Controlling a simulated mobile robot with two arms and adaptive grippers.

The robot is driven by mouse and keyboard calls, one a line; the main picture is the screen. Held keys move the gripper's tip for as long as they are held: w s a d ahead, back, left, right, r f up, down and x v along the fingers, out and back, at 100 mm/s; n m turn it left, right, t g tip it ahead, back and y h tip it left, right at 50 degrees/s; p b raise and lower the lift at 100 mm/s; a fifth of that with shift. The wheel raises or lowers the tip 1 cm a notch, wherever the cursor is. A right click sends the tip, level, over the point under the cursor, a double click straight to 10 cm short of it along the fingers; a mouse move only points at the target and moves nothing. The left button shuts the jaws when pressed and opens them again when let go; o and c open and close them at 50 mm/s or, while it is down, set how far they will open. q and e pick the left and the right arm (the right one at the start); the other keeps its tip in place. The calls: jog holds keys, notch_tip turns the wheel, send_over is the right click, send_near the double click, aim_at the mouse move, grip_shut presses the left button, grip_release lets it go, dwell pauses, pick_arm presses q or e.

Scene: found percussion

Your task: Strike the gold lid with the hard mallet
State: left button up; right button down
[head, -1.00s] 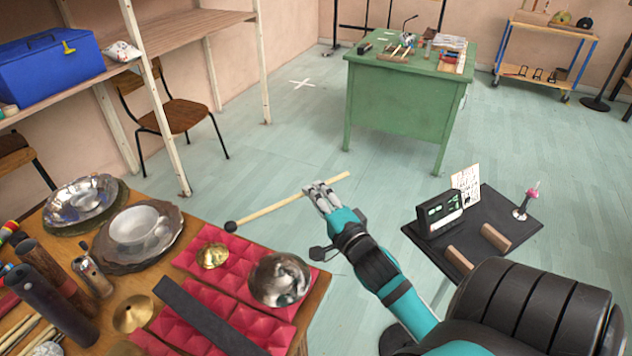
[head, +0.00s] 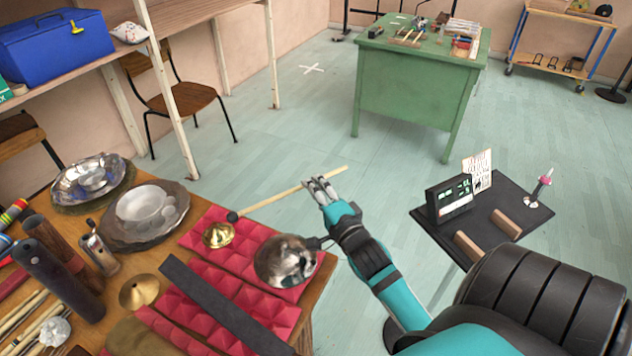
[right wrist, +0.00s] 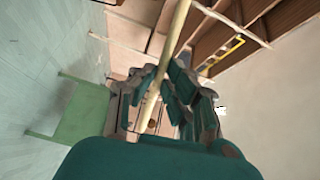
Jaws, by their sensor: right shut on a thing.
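My right gripper (head: 320,188) is shut on the pale wooden shaft of a mallet (head: 275,201). The mallet's dark round head (head: 232,217) points left, at the upper right edge of a small gold dome (head: 218,235), which I take for the gold lid. The dome sits on red pyramid foam. I cannot tell whether head and dome touch. A second gold, cone-shaped piece (head: 139,291) lies nearer, left of the foam. The right wrist view shows the shaft (right wrist: 176,35) between the fingers (right wrist: 175,92); the mallet head is not visible there. My left gripper is not in view.
A shiny silver bowl (head: 285,261) sits on the red foam (head: 245,245), close to my right forearm. A dark flat bar (head: 225,306) crosses the foam. Silver dishes (head: 148,212) and dark cylinders (head: 62,268) crowd the left.

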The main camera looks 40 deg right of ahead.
notch_tip(320, 180, down, 4)
jog(key=w+a+f+h+b, duration=0.1)
jog(key=w+a+b, duration=0.1)
jog(key=a+b, duration=0.15)
notch_tip(320, 180, up, 6)
jog(key=s+d+n+p, duration=0.1)
jog(key=s+p, duration=0.1)
jog(key=p, duration=0.4)
jog(key=shift+d+g, duration=0.3)
jog(key=shift+d, duration=0.1)
jog(key=shift+r, duration=0.1)
